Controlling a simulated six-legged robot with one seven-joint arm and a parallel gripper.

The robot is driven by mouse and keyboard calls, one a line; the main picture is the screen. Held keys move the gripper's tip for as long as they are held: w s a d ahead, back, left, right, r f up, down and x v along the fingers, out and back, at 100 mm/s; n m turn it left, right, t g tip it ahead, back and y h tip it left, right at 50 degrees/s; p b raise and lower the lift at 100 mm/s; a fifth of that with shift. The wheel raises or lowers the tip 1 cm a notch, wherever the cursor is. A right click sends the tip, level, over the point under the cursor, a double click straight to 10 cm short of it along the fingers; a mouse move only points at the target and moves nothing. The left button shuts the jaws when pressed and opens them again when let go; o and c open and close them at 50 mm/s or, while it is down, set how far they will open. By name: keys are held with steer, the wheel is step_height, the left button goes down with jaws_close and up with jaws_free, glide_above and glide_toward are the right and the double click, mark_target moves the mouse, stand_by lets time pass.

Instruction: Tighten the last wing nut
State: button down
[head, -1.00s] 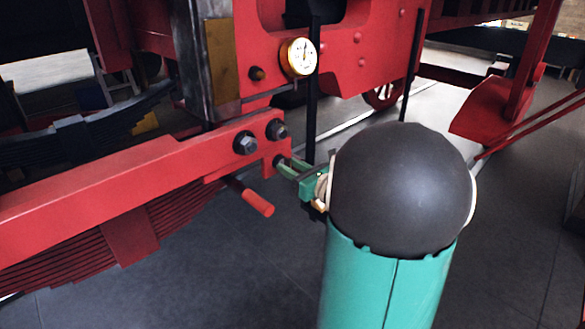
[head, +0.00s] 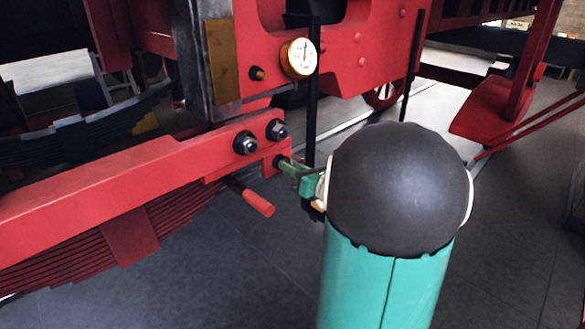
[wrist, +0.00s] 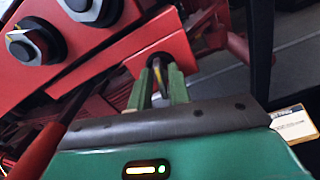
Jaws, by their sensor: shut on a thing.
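My gripper (head: 287,164) reaches left to the small end face of the red beam, below and right of two dark hex bolts. In the wrist view its two green fingers (wrist: 160,78) are shut on a small brass-coloured piece, the wing nut (wrist: 157,72), at the red end block (wrist: 160,47). The fingers hide most of the wing nut, so its wings and how it seats cannot be told. In the head view the wing nut is hidden by the fingertips.
The red beam (head: 100,185) carries hex bolts (head: 245,143) and a leaf spring below. A round gauge (head: 299,57) sits above.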

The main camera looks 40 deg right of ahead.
steer(key=m, duration=1.4)
steer(key=shift+d+f, duration=0.2)
stand_by(1.0)
steer(key=c, duration=1.6)
jaws_free()
steer(key=shift+w, duration=0.1)
steer(key=shift+o, duration=0.2)
steer(key=s, duration=1.4)
steer(key=shift+d, duration=0.15)
